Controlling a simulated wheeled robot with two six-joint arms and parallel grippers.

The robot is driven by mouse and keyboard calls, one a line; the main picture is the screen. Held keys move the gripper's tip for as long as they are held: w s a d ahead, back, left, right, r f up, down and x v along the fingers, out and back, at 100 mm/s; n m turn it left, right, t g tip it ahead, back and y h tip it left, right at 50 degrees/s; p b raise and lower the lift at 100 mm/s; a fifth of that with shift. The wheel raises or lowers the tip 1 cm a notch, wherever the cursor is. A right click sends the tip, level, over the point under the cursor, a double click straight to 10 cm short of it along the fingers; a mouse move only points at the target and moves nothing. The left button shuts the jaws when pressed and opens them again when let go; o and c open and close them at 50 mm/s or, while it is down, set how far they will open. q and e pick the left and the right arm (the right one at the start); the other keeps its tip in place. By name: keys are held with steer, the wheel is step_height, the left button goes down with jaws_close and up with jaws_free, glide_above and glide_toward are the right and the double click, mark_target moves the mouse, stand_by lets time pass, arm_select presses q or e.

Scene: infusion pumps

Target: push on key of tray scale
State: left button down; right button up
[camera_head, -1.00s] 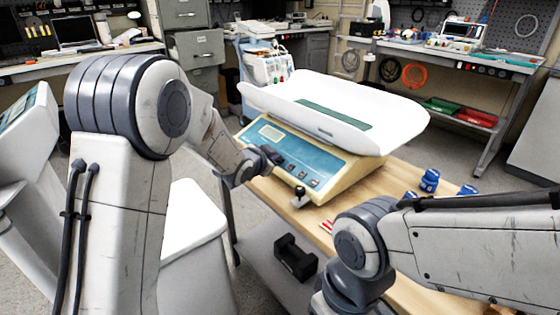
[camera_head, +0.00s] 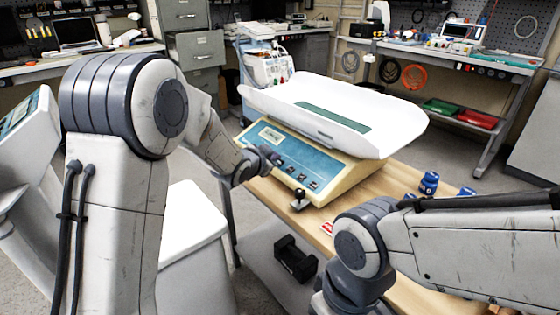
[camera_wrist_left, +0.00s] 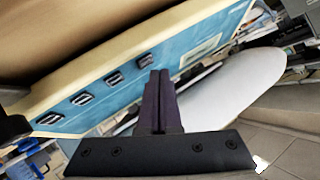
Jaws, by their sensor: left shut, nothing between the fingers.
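The tray scale (camera_head: 345,173) stands on the wooden table, with a cream body, a blue front panel and a white tray on top. Its panel has a small display (camera_head: 272,137), which seems to show faint dark marks, and a row of dark keys (camera_head: 302,177). My left gripper (camera_head: 270,156) is shut and empty at the panel's left part. In the left wrist view the shut fingers (camera_wrist_left: 160,76) point at the panel, their tips just below the key nearest the display (camera_wrist_left: 146,60). I cannot tell if they touch it. My right gripper is out of view.
A small black-knobbed object (camera_head: 299,200) stands at the table edge in front of the scale. Blue bottles (camera_head: 429,182) are on the table to the right. A dark dumbbell-like object (camera_head: 295,258) lies on the lower shelf.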

arm_select(q)
steer(key=r+p, duration=0.1)
steer(key=s+a+r+p, duration=0.1)
steer(key=r+p, duration=0.2)
steer(key=r, duration=0.1)
steer(key=shift+s+a+r+p, duration=0.25)
steer(key=shift+s+a+p, duration=0.05)
steer(key=shift+a+p, duration=0.1)
